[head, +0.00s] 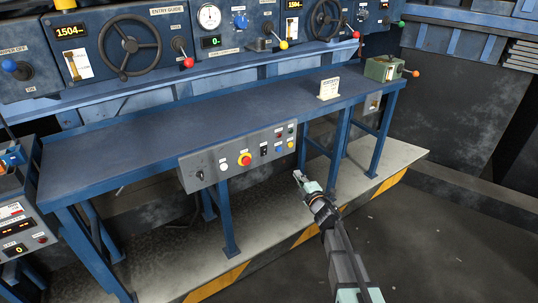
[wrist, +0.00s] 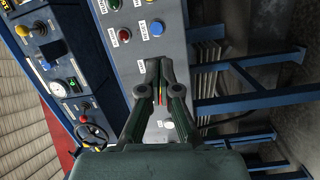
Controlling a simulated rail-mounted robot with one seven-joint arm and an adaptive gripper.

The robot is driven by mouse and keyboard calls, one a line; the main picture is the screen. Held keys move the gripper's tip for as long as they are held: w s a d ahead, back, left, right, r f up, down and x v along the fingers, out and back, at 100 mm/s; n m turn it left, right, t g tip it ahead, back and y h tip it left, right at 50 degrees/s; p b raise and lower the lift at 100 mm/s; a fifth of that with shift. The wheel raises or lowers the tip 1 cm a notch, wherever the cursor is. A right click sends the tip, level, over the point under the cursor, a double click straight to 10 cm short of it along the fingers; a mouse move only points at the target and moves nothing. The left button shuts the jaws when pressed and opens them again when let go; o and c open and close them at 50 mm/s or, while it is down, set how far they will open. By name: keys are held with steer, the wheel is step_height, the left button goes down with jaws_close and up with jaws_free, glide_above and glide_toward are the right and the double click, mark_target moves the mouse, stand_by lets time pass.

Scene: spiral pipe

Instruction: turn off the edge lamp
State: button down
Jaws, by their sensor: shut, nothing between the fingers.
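A grey control box (head: 225,178) hangs on the front edge of the blue bench; it also shows, turned sideways, in the wrist view (wrist: 185,48). The wrist view shows a red button (wrist: 124,34), the blue button (wrist: 157,27) and a green button (wrist: 114,4).
The blue bench (head: 130,140) holds a white sign (head: 328,89) and a green box (head: 383,68) with an orange-knobbed lever. Behind it stand consoles with a handwheel (head: 128,45) and levers. Bench legs (head: 340,145) stand close to my gripper. The floor at right is clear.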

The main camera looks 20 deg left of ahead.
mark_target(265, 149)
steer(key=s+a+n+y, duration=0.1)
steer(key=s+a+r+n+g+y, duration=0.1)
steer(key=n, duration=0.1)
steer(key=s+a+r+n+y, duration=0.1)
steer(key=shift+a+g+y, duration=0.15)
steer(key=shift+g+y, duration=0.25)
steer(key=shift+w, duration=0.1)
steer(key=p+x, duration=0.3)
steer(key=x, duration=1.1)
